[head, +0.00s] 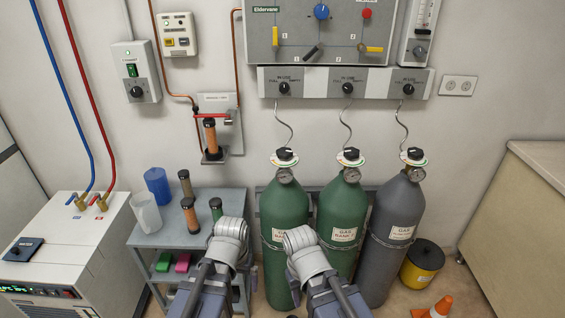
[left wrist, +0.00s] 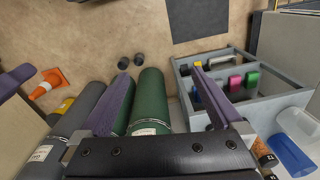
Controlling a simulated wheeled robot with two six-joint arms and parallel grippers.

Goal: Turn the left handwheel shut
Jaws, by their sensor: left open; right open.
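The left handwheel (head: 286,155) is a black knob with a pale marked ring beneath it, on top of the left green gas cylinder (head: 284,225). My left gripper (head: 230,236) is low in front of that cylinder and the cart, apart from the handwheel. In the left wrist view its purple fingers (left wrist: 160,76) are spread and empty, with the left green cylinder (left wrist: 151,98) partly behind them. The handwheel does not show in that view. My right gripper (head: 302,245) is in front of the green cylinders, open, its fingertips hidden in the head view.
The middle green cylinder's handwheel (head: 351,154) and the grey cylinder's handwheel (head: 415,154) stand to the right. A grey cart (head: 150,238) with cups and tubes stands left. An orange cone (head: 437,308) stands on the floor.

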